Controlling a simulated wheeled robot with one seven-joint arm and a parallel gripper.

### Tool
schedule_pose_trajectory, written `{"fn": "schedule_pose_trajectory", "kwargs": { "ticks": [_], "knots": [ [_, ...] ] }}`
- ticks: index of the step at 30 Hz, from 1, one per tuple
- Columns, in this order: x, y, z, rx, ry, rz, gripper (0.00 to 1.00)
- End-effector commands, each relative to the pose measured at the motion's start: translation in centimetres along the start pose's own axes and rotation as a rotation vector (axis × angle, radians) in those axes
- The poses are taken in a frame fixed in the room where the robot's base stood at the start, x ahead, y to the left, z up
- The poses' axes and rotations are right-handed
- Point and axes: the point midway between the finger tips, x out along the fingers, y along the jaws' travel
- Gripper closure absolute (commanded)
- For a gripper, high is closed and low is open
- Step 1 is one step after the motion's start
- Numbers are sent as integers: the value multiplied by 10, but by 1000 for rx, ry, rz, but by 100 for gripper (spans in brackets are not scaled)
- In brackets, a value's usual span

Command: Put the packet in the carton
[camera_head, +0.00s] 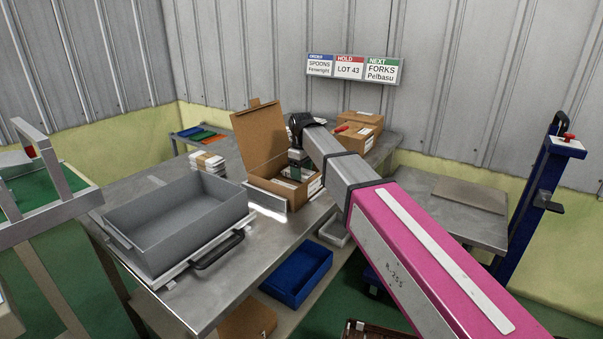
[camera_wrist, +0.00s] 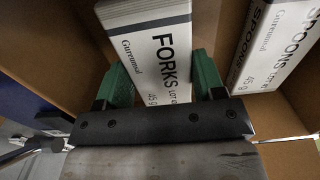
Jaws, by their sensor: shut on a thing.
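The open carton (camera_head: 259,130) stands on the metal table with its tall brown lid raised. In the wrist view, my gripper (camera_wrist: 162,78) has a green finger on each side of a white packet (camera_wrist: 158,50) marked FORKS and is shut on it. The packet is inside the carton's brown walls (camera_wrist: 62,40); whether it touches the bottom cannot be told. A white packet marked SPOONS (camera_wrist: 275,42) lies to its right in the carton, apart from it. In the head view, my gripper (camera_head: 297,160) reaches down into the carton, and its fingertips are hidden.
A grey bin (camera_head: 175,222) stands left of the carton, with a stack of white packets (camera_head: 208,162) behind it. Closed brown boxes (camera_head: 357,137) stand behind my arm. A blue bin (camera_head: 297,275) sits lower, in front. A wall sign (camera_head: 354,69) names spoons, lot 43 and forks.

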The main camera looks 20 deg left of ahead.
Motion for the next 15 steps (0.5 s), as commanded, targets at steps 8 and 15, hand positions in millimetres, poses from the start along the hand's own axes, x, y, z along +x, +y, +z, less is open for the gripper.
{"fn": "schedule_pose_trajectory", "kwargs": {
  "ticks": [8,15],
  "knots": [
    [6,0,0,0,1,1,60],
    [9,0,0,0,0,0,12]
  ]
}}
